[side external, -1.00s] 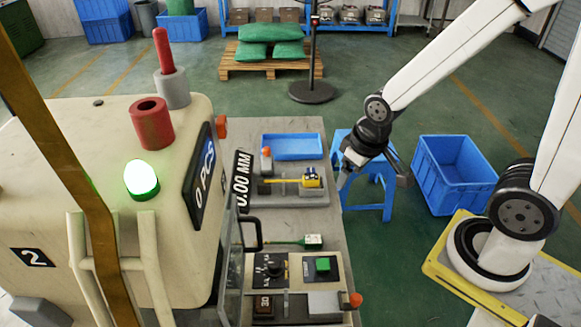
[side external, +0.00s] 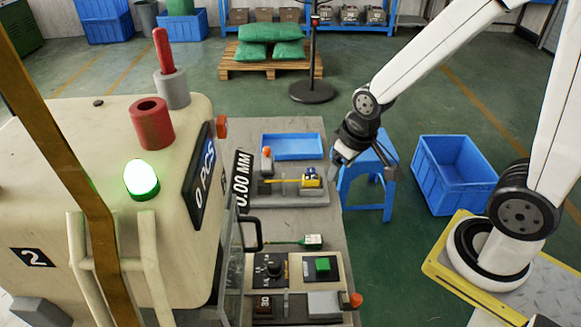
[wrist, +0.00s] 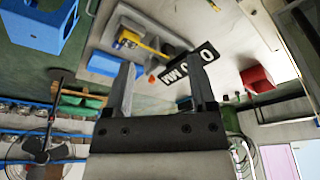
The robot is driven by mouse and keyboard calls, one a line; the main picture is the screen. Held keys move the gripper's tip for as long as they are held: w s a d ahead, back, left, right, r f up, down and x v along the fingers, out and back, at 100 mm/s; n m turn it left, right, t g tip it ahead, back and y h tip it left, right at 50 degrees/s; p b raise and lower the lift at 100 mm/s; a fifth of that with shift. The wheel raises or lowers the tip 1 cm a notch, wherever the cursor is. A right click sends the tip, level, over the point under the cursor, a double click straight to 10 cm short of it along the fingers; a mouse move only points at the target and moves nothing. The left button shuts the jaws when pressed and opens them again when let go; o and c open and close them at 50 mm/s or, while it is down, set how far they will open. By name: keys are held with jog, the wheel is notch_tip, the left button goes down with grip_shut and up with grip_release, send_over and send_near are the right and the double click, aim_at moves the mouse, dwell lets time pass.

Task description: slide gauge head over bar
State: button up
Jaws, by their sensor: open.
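The yellow gauge head (side external: 311,177), with a dark patch on its face, sits on a grey fixture (side external: 290,199) on the bench. A thin yellow bar (side external: 284,181) runs left from it. I cannot tell how far the head is over the bar. In the wrist view the gauge head (wrist: 127,39) and bar (wrist: 152,48) show beyond my fingers. My gripper (side external: 335,166) is in the air to the right of the fixture, apart from the gauge head. In the wrist view its two fingers (wrist: 163,80) are spread with nothing between them.
A blue tray (side external: 292,147) lies behind the fixture. An orange-topped post (side external: 266,153) stands near the bar. The machine with a 0.00 MM display (side external: 243,180) is at left. A green-handled tool (side external: 312,241) and control panel (side external: 300,268) are in front. A blue stool (side external: 368,178) is at right.

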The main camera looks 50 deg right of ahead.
jog(key=w+d+f, duration=0.2)
jog(key=w, duration=1.2)
jog(key=t, duration=0.2)
send_near(266, 148)
jog(key=x, duration=0.2)
jog(key=shift+w+f, duration=0.1)
jog(key=shift+w, duration=0.1)
jog(key=shift+f, duration=0.15)
jog(key=shift+x, duration=3.8)
grip_shut()
